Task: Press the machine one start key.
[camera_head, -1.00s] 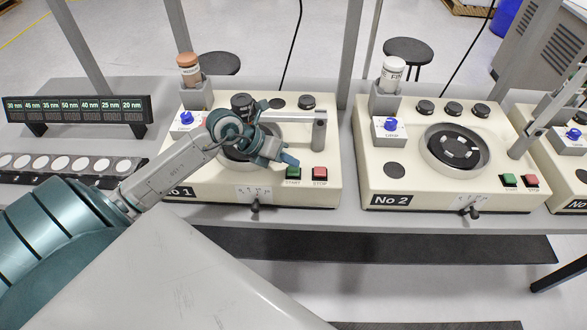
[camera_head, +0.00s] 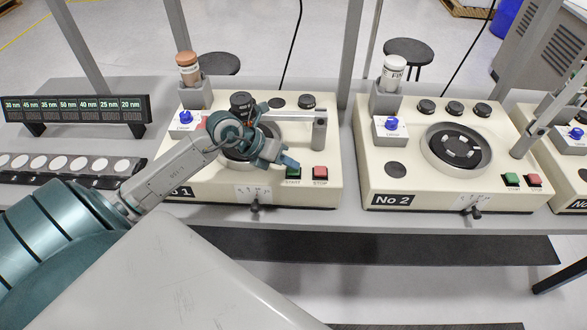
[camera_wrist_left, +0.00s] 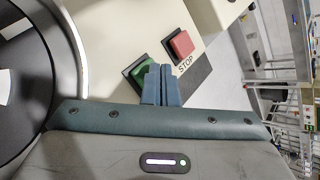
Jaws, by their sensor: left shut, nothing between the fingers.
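Machine one (camera_head: 225,190) is the cream box at the left, with its number plate partly covered by my left arm. Its green start key (camera_head: 293,172) is at the front right, next to the red stop key (camera_head: 320,172). My left gripper (camera_head: 294,164) is shut and empty, with its tips right at the start key and partly covering it. In the left wrist view the shut blue fingers (camera_wrist_left: 162,85) overlap the green key (camera_wrist_left: 142,72), and the red key (camera_wrist_left: 181,45) is clear. I cannot tell whether the tips touch the key. My right gripper is not in view.
Machine No 2 (camera_head: 415,185) stands to the right, with a gap between the boxes. A horizontal arm with a post (camera_head: 319,130) stands just behind the keys. A row of white discs (camera_head: 60,163) and a display rack (camera_head: 75,108) are at the left.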

